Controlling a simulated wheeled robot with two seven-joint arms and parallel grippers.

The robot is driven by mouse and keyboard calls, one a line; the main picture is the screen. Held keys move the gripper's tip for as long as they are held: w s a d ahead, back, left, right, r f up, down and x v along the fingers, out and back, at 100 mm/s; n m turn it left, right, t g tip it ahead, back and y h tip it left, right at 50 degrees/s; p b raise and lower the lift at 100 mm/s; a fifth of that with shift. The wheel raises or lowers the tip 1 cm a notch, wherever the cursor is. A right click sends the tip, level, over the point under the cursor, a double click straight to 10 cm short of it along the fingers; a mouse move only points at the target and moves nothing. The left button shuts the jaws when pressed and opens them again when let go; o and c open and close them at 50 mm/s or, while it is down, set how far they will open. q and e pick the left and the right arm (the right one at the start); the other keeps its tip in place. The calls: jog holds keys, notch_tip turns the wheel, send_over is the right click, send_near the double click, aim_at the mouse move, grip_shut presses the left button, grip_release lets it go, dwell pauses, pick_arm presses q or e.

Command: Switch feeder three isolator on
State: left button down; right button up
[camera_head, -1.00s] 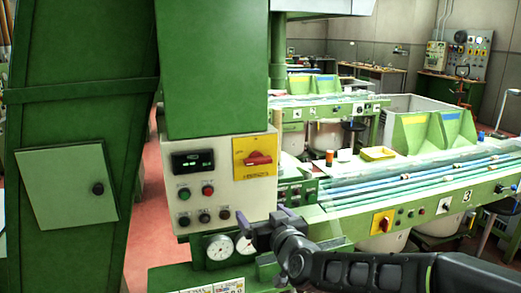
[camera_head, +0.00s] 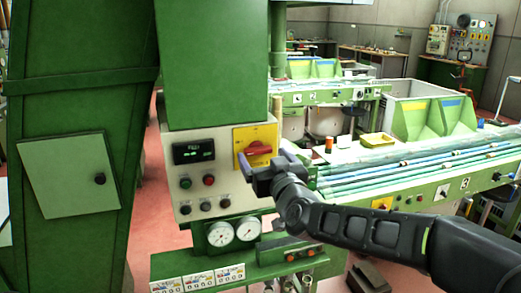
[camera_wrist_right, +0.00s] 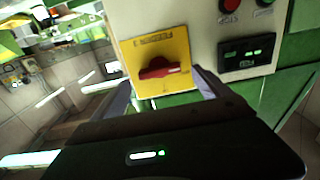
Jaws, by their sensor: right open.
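My right gripper (camera_head: 264,162) is open just in front of the plate's lower part, fingers apart on either side of the handle in the wrist view; contact cannot be told. Another yellow switch plate (camera_head: 381,203), partly hidden by my right arm, is on the bench marked 3 (camera_head: 464,184). My left gripper is not in view.
The control box also has a dark display (camera_head: 194,151) and several buttons. Two gauges (camera_head: 234,232) and a green ledge are below it. A green cabinet (camera_head: 70,172) stands left. Benches with green bins (camera_head: 412,121) fill the right, and red floor shows between.

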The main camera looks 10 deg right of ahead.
aim_at(260, 152)
jog(key=w, duration=0.3)
jog(key=shift+w+a+p, duration=0.1)
jog(key=shift+w+p, duration=0.05)
jog(key=shift+p, duration=0.2)
jog(key=shift+c, duration=0.2)
jog(key=c, duration=1.3)
